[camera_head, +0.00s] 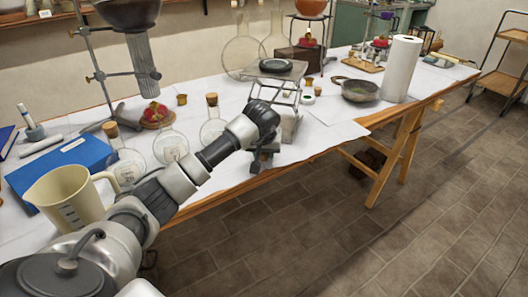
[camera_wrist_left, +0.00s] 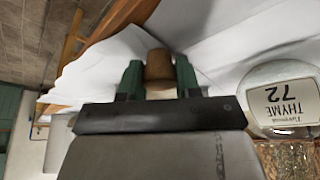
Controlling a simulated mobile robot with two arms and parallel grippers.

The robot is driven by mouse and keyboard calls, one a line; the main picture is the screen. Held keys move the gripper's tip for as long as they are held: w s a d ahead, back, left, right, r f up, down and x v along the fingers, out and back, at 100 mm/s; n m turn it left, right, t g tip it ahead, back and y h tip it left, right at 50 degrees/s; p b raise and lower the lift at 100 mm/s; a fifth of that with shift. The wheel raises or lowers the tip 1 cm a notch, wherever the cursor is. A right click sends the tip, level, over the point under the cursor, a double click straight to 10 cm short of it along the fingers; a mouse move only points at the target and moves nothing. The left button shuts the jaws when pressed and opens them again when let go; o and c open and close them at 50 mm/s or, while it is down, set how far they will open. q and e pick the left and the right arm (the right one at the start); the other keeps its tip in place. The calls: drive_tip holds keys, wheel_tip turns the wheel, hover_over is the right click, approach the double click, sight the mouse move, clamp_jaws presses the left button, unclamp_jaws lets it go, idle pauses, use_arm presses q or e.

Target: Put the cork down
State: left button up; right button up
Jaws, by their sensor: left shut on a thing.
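My left gripper (camera_head: 262,162) reaches over the front edge of the long white-covered table (camera_head: 330,133). In the left wrist view its two green fingers (camera_wrist_left: 159,80) are shut on a brown cork (camera_wrist_left: 159,62), one finger on each side. The white table cover shows beyond the cork; I cannot tell whether the cork touches it. In the head view the cork is too small or hidden to make out. A round glass flask labelled "THYME 72" (camera_wrist_left: 286,98) is beside the gripper in the wrist view. My right gripper is not in view.
Corked flasks (camera_head: 212,128) (camera_head: 126,166), a beaker jug (camera_head: 66,195) and a blue book (camera_head: 65,165) stand left. A lift stand (camera_head: 272,80) is behind the gripper. A pan (camera_head: 358,91) and paper roll (camera_head: 402,68) stand right. The cover right of the gripper is bare.

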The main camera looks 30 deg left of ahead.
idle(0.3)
use_arm(q)
drive_tip(key=o, duration=0.9)
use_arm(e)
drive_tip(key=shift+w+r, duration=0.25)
